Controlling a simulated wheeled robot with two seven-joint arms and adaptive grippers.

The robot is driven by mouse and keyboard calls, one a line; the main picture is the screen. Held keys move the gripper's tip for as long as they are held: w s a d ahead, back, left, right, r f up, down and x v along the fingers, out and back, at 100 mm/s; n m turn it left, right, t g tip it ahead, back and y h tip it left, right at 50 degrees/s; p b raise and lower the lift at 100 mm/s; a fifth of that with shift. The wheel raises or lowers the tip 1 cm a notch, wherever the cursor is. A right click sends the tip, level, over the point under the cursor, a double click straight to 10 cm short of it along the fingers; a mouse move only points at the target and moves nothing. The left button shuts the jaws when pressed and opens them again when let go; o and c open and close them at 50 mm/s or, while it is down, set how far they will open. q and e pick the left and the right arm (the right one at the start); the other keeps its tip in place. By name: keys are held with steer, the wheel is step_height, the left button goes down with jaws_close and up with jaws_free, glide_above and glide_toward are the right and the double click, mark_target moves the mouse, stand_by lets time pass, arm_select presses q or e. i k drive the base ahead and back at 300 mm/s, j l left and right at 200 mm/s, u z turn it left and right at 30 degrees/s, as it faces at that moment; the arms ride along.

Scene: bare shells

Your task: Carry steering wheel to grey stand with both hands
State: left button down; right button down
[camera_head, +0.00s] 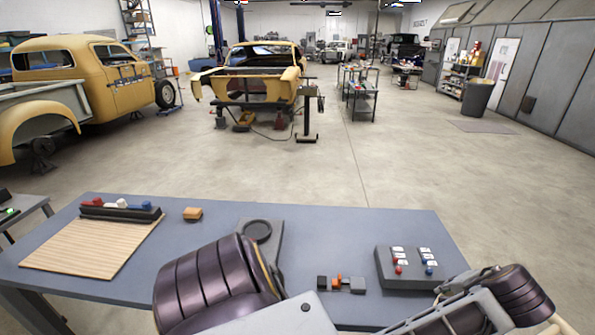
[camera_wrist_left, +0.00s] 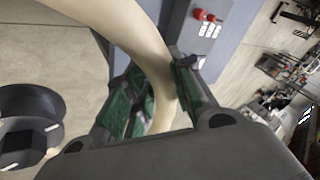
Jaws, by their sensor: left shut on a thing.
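The steering wheel (camera_wrist_left: 118,28) shows in the left wrist view as a thick cream curved rim; the rest of it is out of frame. My left gripper (camera_wrist_left: 155,75) has its green-padded fingers on either side of this rim, shut on it. In the head view, a flat grey piece with a dark round disc (camera_head: 258,231) on the blue-grey table appears to be the grey stand; my left arm partly covers it. My right arm comes in at the lower right of the head view, but its gripper is not visible. The wheel is not visible in the head view.
Open floor (camera_head: 400,165) lies beyond.

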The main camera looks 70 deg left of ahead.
mark_target(255, 229)
steer(key=j+u, duration=0.25)
steer(key=u, duration=0.15)
steer(key=j+u, duration=0.25)
steer(key=u, duration=0.15)
steer(key=i+j+u, duration=0.15)
steer(key=u, duration=0.3)
steer(key=i+j+u, duration=0.15)
steer(key=u, duration=0.25)
steer(key=i+j+u, duration=0.15)
steer(key=u, duration=0.25)
steer(key=j, duration=0.1)
